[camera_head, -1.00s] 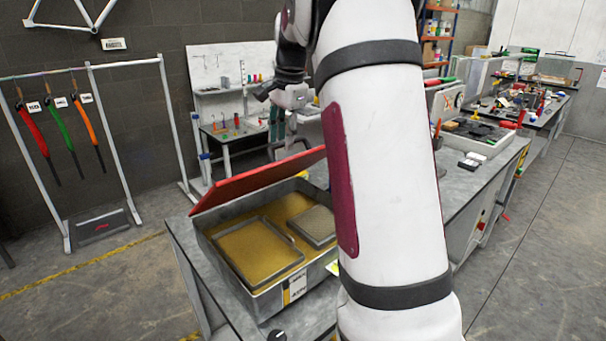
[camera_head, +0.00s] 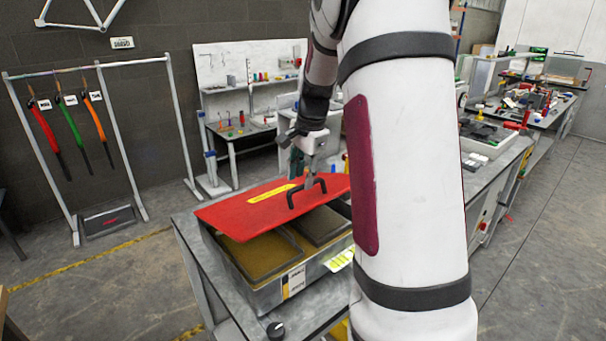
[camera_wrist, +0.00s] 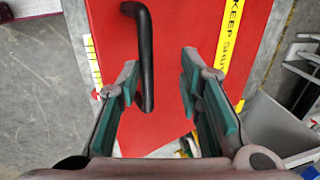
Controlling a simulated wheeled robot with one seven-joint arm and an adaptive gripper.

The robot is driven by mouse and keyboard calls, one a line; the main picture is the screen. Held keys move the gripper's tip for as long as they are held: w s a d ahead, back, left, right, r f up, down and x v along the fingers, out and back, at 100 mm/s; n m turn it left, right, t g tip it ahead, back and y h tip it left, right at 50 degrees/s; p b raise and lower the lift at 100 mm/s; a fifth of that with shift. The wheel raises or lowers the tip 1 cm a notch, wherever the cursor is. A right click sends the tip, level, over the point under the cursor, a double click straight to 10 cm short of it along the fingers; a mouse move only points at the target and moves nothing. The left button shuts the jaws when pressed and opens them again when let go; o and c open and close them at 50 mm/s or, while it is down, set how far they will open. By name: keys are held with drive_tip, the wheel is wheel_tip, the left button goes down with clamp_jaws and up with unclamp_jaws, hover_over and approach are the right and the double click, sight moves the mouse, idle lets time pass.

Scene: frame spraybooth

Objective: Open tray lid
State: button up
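The tray (camera_head: 290,292) is a grey metal box on the bench, with a tan inside and grey framed inserts partly visible. Its red lid (camera_head: 240,212) is tilted, partly open, over the back part of the tray, with the front gap showing the inside. A black bar handle (camera_head: 306,192) stands on the lid's top. My gripper (camera_head: 309,172) is just above the handle. In the wrist view my gripper (camera_wrist: 160,75) is open, its green-padded fingers apart. The handle (camera_wrist: 146,55) shows between them, nearer the left finger; contact cannot be told.
A rack (camera_head: 78,150) with coloured hanging tools stands left. Other workbenches stand behind and right. My arm hides the bench right of the tray.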

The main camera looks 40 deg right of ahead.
wheel_tip(320, 180, up, 16)
drive_tip(key=w+p, duration=0.1)
drive_tip(key=w, duration=0.1)
drive_tip(key=shift+w+f+p, duration=0.2)
drive_tip(key=shift+w+p, duration=0.1)
idle(1.6)
idle(0.7)
